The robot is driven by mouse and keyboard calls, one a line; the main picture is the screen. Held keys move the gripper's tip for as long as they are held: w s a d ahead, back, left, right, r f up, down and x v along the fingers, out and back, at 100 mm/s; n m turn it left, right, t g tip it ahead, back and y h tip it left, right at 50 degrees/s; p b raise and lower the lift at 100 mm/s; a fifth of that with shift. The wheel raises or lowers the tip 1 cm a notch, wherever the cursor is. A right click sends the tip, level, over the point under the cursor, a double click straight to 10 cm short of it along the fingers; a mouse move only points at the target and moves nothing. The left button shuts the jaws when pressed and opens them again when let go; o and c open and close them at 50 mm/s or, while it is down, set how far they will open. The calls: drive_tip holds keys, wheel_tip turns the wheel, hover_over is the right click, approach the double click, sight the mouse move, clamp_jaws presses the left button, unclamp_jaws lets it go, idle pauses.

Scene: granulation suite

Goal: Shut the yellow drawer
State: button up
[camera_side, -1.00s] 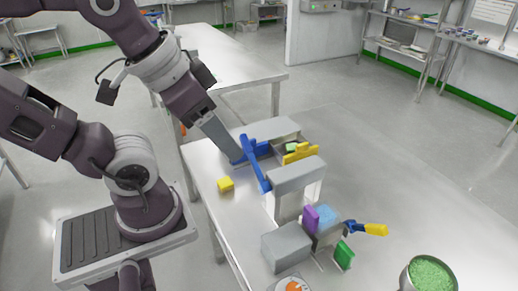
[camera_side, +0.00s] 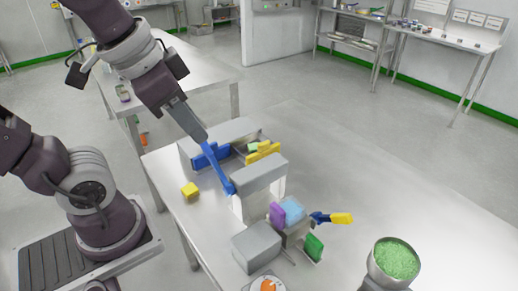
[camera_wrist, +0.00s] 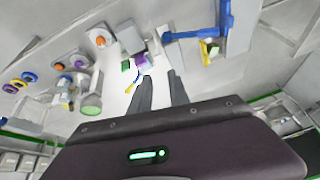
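The yellow drawer (camera_side: 263,152) stands out from a low grey cabinet (camera_side: 230,131), with a green block (camera_side: 254,147) showing inside it. Its yellow front also shows in the wrist view (camera_wrist: 203,48). A long blue bar (camera_side: 218,168) and a blue panel (camera_side: 207,158) lie on the near side of the drawer. My gripper (camera_side: 204,140) is above the blue parts and hides part of the cabinet's near side. In the wrist view, my two fingers (camera_wrist: 159,77) are apart with nothing seen between them. Contact with the blue bar cannot be told.
A grey arch-like block (camera_side: 259,173) stands beside the drawer. A bowl of green granules (camera_side: 397,258) is at lower right.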

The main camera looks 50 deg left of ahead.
drive_tip(key=w+m, duration=0.1)
drive_tip(key=w, duration=0.2)
drive_tip(key=w+a+m+g, duration=0.1)
drive_tip(key=w+m, duration=0.1)
drive_tip(key=w, duration=0.2)
drive_tip(key=w+a+m+y, duration=0.1)
drive_tip(key=w+m, duration=0.1)
drive_tip(key=w, duration=0.2)
drive_tip(key=shift+a+g, duration=0.25)
drive_tip(key=shift+g, duration=0.15)
clamp_jaws()
drive_tip(key=m+g+y, duration=0.3)
drive_tip(key=m, duration=0.8)
approach(269, 144)
drive_tip(key=s+d+r, duration=0.2)
drive_tip(key=d, duration=0.4)
drive_tip(key=x, duration=0.3)
drive_tip(key=a+x, duration=0.1)
drive_tip(key=x, duration=0.3)
drive_tip(key=a+r+x, duration=0.1)
drive_tip(key=x, duration=0.3)
drive_tip(key=shift+a, duration=0.2)
drive_tip(key=shift+a+r, duration=0.1)
drive_tip(key=shift+a, duration=0.35)
